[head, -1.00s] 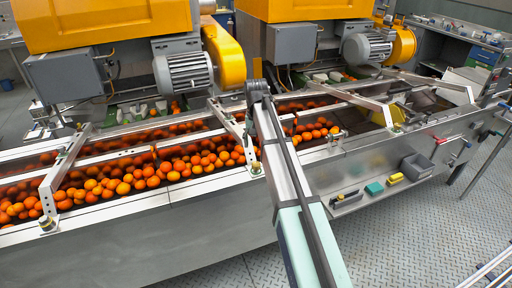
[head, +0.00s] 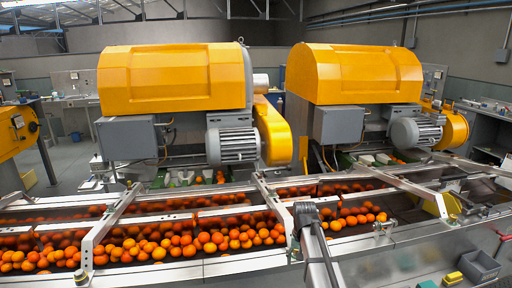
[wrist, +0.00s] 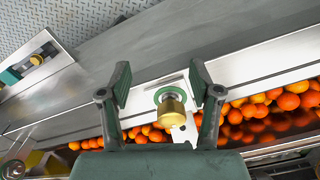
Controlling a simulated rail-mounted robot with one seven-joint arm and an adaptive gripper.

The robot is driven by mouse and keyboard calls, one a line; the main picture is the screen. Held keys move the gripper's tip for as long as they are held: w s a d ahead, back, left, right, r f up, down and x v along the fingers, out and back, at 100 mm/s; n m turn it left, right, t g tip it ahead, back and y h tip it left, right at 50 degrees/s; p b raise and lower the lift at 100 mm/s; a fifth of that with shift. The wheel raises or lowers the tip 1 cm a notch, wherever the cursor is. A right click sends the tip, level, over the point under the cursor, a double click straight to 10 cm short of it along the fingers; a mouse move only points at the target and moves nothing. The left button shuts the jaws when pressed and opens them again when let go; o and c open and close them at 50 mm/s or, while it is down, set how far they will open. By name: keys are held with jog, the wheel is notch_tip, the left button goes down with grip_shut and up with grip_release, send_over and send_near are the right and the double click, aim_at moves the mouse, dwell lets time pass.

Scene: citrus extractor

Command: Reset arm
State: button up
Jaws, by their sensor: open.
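My gripper (wrist: 158,88) is open in the wrist view, its two dark fingers spread apart with nothing held between them. A brass knob (wrist: 171,106) on a green ring shows between and just below the fingertips, on the metal edge of the conveyor. I cannot tell how far the fingers are above it. In the head view my arm (head: 322,250) rises from the bottom edge to the front rail of the conveyor. The fingers are hidden there.
Oranges (head: 150,246) fill the conveyor trough (head: 220,268) under slanted metal bars (head: 108,222). Two yellow extractor machines (head: 172,78) with grey motors (head: 233,145) stand behind.

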jog(key=s+f+g, duration=0.2)
jog(key=s+f, duration=1)
jog(key=s, duration=0.5)
jog(key=s+f+n+g, duration=0.1)
jog(key=s+f+g, duration=0.1)
jog(key=s+f, duration=1)
jog(key=s+f+n+g, duration=0.1)
jog(key=s+f+g, duration=0.1)
jog(key=s+f, duration=1)
jog(key=s, duration=0.9)
jog(key=shift+s+f+g, duration=0.2)
jog(key=shift+s+g, duration=0.15)
jog(key=shift+g, duration=0.05)
